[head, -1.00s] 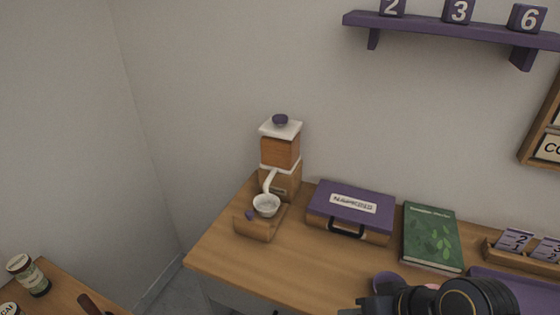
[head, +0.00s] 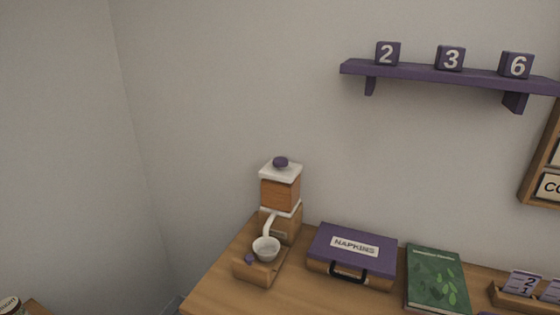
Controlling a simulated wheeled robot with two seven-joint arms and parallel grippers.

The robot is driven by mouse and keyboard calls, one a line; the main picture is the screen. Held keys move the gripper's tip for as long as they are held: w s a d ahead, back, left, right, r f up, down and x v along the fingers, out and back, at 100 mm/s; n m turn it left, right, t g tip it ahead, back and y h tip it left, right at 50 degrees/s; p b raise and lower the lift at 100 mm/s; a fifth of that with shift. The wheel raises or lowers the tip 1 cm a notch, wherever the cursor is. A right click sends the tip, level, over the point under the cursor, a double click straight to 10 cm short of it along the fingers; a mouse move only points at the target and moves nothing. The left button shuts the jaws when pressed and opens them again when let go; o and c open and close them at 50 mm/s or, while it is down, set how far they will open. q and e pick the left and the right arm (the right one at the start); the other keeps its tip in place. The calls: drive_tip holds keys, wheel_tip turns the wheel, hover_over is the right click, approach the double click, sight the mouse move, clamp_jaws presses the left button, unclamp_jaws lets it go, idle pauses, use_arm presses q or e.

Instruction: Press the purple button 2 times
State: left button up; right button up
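A small purple button (head: 249,259) sits on the front of the wooden base of a coffee grinder (head: 281,190). The grinder stands at the left back of the wooden counter, with a white lid and a purple knob (head: 281,162) on top. A white cup (head: 265,247) rests on the grinder's base, just behind the button. Neither of my grippers shows in the head view now.
A purple napkins case (head: 350,257) lies right of the grinder, then a green book (head: 436,281) and a wooden card holder (head: 522,294). A purple shelf (head: 440,75) with number blocks hangs above. Bare counter (head: 225,285) shows left of the grinder.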

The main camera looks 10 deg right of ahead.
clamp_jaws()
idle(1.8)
